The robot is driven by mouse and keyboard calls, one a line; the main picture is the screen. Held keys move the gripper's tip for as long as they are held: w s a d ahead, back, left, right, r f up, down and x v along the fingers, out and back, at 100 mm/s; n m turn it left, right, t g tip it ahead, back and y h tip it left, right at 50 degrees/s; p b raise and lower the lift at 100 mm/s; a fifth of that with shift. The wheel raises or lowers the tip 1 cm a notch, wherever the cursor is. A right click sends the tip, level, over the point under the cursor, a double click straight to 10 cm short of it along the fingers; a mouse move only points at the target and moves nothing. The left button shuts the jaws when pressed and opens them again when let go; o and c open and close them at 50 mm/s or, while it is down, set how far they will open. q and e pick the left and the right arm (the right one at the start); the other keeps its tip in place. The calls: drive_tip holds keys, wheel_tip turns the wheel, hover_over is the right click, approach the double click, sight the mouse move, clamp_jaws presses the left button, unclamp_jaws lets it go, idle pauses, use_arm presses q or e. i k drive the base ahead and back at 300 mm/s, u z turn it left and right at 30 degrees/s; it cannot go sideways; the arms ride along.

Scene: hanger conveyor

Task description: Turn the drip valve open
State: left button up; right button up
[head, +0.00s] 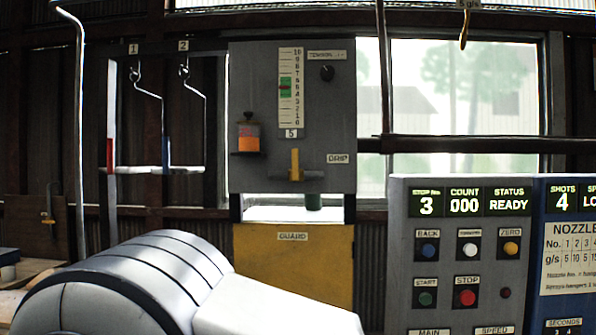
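A small clear cup (248,140) with orange contents and a narrow stem on top sits on a dark shelf at the left of the grey panel (215,0). It looks like a drip oiler, but I cannot tell its valve setting. A small brass-coloured fitting (47,217) with a dark curved pipe is on a brown board at the far left; it may also be a valve. A white and grey arm link of mine fills the lower left. Neither gripper is in view.
A yellow guard (293,270) stands below. A grey control box (450,250) and a blue box (565,255) stand at right. Hooks (136,72) hang at left.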

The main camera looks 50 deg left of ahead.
sight(294, 151)
drive_tip(key=z, duration=0.5)
drive_tip(key=k, duration=0.95)
drive_tip(key=u, duration=1.55)
drive_tip(key=i, duration=0.5)
